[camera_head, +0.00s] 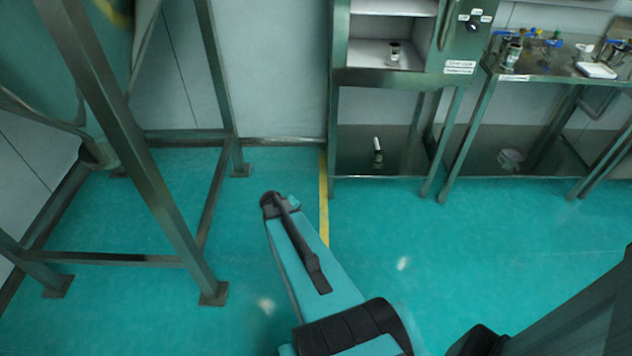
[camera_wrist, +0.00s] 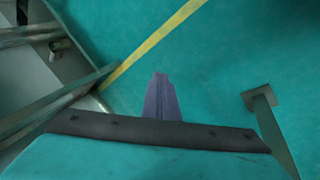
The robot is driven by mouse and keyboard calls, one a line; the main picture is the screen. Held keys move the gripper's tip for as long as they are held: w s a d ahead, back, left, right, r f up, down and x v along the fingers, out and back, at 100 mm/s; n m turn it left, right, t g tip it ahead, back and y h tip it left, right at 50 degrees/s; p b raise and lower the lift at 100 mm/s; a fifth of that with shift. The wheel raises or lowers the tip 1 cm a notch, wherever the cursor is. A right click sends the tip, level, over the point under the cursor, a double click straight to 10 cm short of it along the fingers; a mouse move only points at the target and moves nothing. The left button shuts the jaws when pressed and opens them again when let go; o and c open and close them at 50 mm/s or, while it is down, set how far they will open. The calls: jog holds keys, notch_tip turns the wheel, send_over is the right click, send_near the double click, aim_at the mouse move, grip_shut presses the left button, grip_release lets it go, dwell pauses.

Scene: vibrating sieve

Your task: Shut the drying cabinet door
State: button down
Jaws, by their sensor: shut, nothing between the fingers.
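The drying cabinet appears to be the steel cabinet (camera_head: 388,76) at the top middle of the head view. Its front is open onto a pale inside with a small jar (camera_head: 393,52). I cannot make out its door clearly; a steel strip at the cabinet's left edge may be door or frame. My gripper (camera_wrist: 160,85) shows in the wrist view as shut, narrow fingers over the green floor, with nothing between them. In the head view my arm reaches up and left, ending below and left of the cabinet, apart from it. The fingers are not clear there.
A steel frame (camera_head: 155,190) holding a large vessel stands at left. Below the cabinet, a lower shelf (camera_head: 350,160) holds another jar (camera_head: 378,153). A steel bench (camera_head: 548,65) with small items stands at right. A yellow floor line (camera_head: 323,205) passes between; green floor is clear.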

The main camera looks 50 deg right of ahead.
jog(key=s+a+f+g+y, duration=0.1)
jog(key=s+a+f, duration=0.1)
jog(key=s+a, duration=0.35)
jog(key=s+a+f+g+y, duration=0.1)
jog(key=s+a+f, duration=0.15)
jog(key=a, duration=0.55)
jog(key=s+a+f+g+y, duration=0.1)
jog(key=s+a+f, duration=0.2)
jog(key=a, duration=0.4)
jog(key=s+a+g+y, duration=0.1)
jog(key=s+a+g, duration=0.2)
jog(key=s+a, duration=1)
jog(key=shift+s+f+n+g+y, duration=0.35)
jog(key=shift+s+n+g+y, duration=0.05)
jog(key=shift+s, duration=0.15)
jog(key=shift+a, duration=0.1)
jog(key=shift+a, duration=0.1)
